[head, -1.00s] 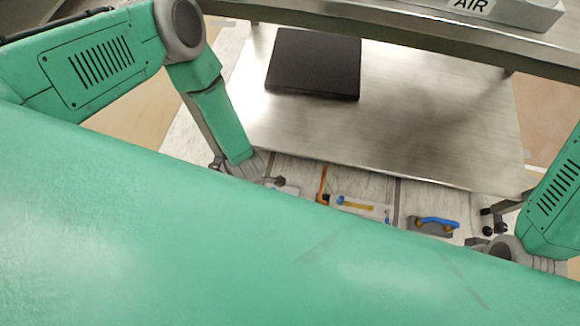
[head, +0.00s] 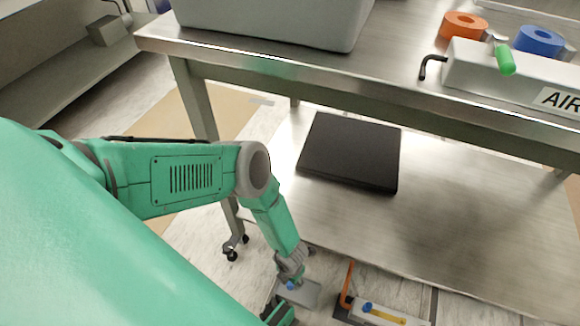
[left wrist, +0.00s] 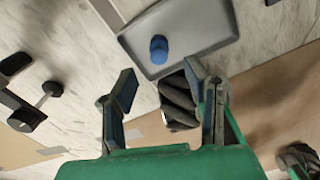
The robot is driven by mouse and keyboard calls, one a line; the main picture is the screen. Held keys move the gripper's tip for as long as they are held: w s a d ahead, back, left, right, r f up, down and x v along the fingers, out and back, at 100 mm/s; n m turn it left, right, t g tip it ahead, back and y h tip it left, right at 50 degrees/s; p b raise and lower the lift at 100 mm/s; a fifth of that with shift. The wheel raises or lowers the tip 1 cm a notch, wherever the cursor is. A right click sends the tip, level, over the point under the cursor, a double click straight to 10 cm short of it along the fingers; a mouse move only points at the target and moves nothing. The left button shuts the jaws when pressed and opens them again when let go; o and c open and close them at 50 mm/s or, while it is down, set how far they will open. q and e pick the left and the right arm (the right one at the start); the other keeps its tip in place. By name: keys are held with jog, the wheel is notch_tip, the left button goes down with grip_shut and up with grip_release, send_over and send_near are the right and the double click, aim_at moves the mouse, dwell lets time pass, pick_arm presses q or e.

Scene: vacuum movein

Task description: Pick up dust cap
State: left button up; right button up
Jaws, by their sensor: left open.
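A small blue cap, likely the dust cap (left wrist: 158,49), stands on a shallow grey tray (left wrist: 205,20) in the left wrist view. In the head view the blue cap (head: 291,285) and the tray (head: 308,293) are on the floor by the front of the steel table, partly hidden by my left arm. My left gripper (left wrist: 163,88) is open, its two fingers apart, with the cap beyond the fingertips and not between them. In the head view the left gripper (head: 278,311) is low beside the tray, partly cut off by my body. My right gripper is out of view.
The steel table (head: 250,68) has a lower shelf with a black flat box (head: 350,152). A caster (head: 233,248) stands left of my arm. An orange-handled item (head: 347,285) and a pale block with a blue knob (head: 385,313) lie right of the tray.

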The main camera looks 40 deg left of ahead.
aim_at(290, 283)
pick_arm(q)
jog(key=shift+d+f+b, duration=0.1)
jog(key=shift+f+b, duration=0.3)
jog(key=shift+f, duration=0.2)
notch_tip(290, 283, down, 4)
jog(key=b, duration=0.3)
jog(key=shift+f+b, duration=0.25)
jog(key=shift+b, duration=0.1)
jog(key=shift+r, duration=0.15)
jog(key=c, duration=0.8)
